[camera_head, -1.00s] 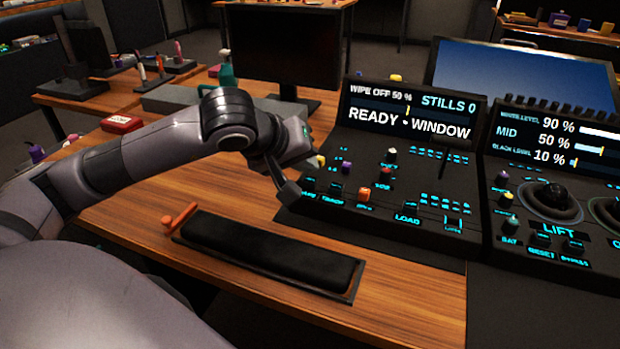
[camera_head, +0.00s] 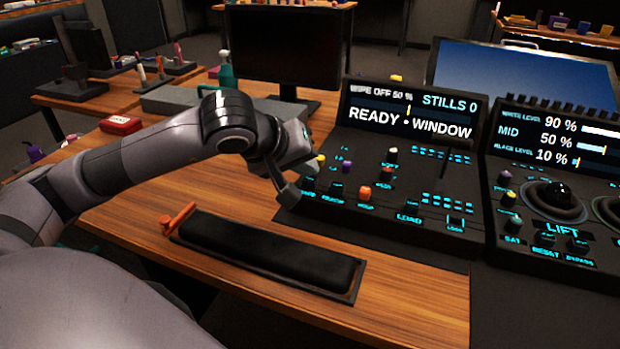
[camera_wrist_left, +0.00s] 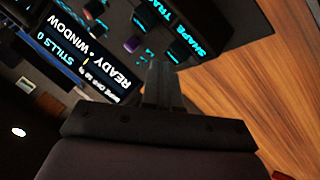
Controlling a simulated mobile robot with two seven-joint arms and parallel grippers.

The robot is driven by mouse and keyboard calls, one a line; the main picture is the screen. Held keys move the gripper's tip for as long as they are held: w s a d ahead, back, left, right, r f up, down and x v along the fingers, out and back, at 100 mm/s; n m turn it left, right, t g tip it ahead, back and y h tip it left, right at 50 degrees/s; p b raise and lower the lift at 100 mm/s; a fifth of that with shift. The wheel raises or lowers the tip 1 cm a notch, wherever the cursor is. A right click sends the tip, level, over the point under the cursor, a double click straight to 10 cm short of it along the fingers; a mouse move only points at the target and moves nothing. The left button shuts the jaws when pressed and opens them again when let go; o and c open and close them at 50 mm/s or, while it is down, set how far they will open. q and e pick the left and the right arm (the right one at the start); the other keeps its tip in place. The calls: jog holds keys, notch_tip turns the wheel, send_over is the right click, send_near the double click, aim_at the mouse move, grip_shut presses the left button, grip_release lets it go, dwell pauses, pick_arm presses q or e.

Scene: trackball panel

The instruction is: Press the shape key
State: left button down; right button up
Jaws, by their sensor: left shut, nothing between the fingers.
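The shape key (camera_wrist_left: 180,50) is a small dark key beside the cyan SHAPE label in the left wrist view. In the head view it sits at the near left corner of the black control panel (camera_head: 380,232), as a dark key (camera_head: 308,183) close to the gripper. My left gripper (camera_head: 289,192) is shut and empty, pointing down at the panel's left edge. In the left wrist view its fingers (camera_wrist_left: 161,68) end close to the shape key; I cannot tell whether they touch it. My right gripper is not in view.
A track key (camera_wrist_left: 140,18) is beside the shape key. An orange knob (camera_head: 365,193) and other knobs stand farther right. The panel screen (camera_head: 410,115) reads "READY • WINDOW". A black padded rest (camera_head: 265,255) lies in front on the wooden desk (camera_head: 420,295). A dark monitor (camera_head: 283,45) stands behind.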

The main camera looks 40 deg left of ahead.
aim_at(308, 180)
pick_arm(q)
jog(key=shift+f, duration=0.2)
jog(key=shift+s+a+f+b, duration=0.15)
jog(key=shift+s+f+b, duration=0.15)
jog(key=shift+f+b, duration=0.65)
dwell(0.9)
jog(key=shift+r, duration=0.25)
jog(key=shift+w+d+r+p, duration=0.1)
jog(key=shift+w+r+p, duration=0.2)
jog(key=shift+r, duration=0.2)
jog(key=shift+w+d+r+p, duration=0.15)
jog(key=shift+r+p, duration=0.1)
jog(key=shift+r, duration=0.2)
jog(key=shift+r, duration=0.1)
jog(key=shift+r+p, duration=1.95)
jog(key=shift+r, duration=0.65)
